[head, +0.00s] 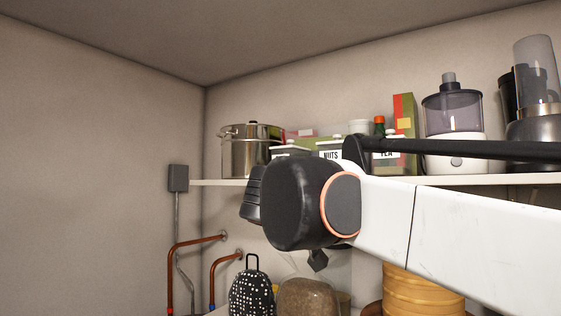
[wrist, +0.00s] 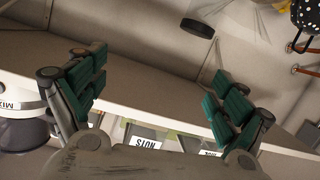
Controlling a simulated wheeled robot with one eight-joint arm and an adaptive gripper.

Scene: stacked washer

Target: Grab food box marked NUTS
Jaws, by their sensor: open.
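The food box marked NUTS (head: 331,153) stands on the shelf in the head view, between other labelled boxes. Its lower part is hidden behind my arm. In the wrist view its NUTS label (wrist: 145,137) shows upside down at the bottom middle, beyond the shelf edge and partly cut off by my gripper's body. My gripper (wrist: 160,66) is open, its teal-padded fingers spread wide with nothing between them. The label appears below the fingertips in the picture, and the fingers do not hold the box. In the head view my arm hides most of the gripper.
The shelf (head: 222,182) also holds a steel pot (head: 249,150) at left, a box marked TEA (head: 388,156) close right of NUTS, and a food processor (head: 452,122). Red pipes (head: 195,243) run along the wall.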

